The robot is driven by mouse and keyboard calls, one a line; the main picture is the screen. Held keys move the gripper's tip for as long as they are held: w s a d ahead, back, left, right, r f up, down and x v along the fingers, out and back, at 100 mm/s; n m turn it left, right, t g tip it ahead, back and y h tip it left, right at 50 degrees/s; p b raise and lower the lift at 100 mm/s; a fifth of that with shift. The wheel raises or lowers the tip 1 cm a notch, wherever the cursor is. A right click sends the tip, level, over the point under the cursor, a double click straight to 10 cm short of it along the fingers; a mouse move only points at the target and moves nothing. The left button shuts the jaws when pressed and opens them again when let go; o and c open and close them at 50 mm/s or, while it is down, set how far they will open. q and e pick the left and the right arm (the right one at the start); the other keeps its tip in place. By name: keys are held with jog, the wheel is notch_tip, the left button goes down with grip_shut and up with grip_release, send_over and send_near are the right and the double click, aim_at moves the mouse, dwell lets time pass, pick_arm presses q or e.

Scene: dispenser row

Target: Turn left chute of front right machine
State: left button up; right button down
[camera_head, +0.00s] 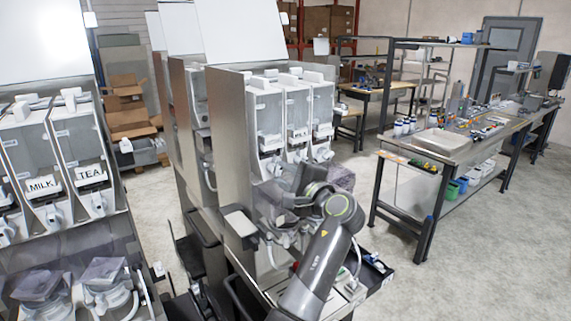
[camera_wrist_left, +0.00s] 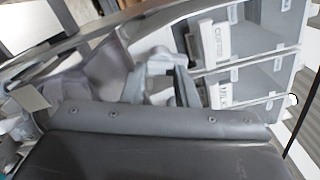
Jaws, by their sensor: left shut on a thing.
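The front right machine (camera_head: 232,130) stands in the middle of the head view, with several upright canisters side by side. The middle one carries a MILK label. White chutes hang below the canisters; the left chute (camera_head: 270,166) is partly hidden by my arm. My left gripper (camera_head: 298,200) is low in front of the machine, below the canisters. In the left wrist view, the gripper fingers (camera_wrist_left: 168,84) are close to grey chute parts, beside the labelled canister fronts (camera_wrist_left: 222,93). The gripper is shut on what seems to be the left chute; the contact is hard to see. My right gripper is not in view.
Another machine (camera_head: 60,140) with MILK and TEA labels stands at the left. Clear mixing bowls and hoses crowd the space under the chutes. A workbench (camera_head: 450,140) with tools and bins stands at the right. The floor (camera_head: 480,260) at the right is clear.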

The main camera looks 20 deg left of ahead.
pick_arm(q)
jog(key=m+p, duration=0.3)
jog(key=m, duration=0.7)
jog(key=m+p, duration=0.1)
jog(key=m, duration=0.2)
jog(key=shift+s+a+f, duration=0.1)
jog(key=shift+f, duration=0.15)
jog(key=m, duration=0.6)
jog(key=shift+s+a, duration=0.1)
jog(key=shift+m, duration=0.3)
jog(key=o, duration=1)
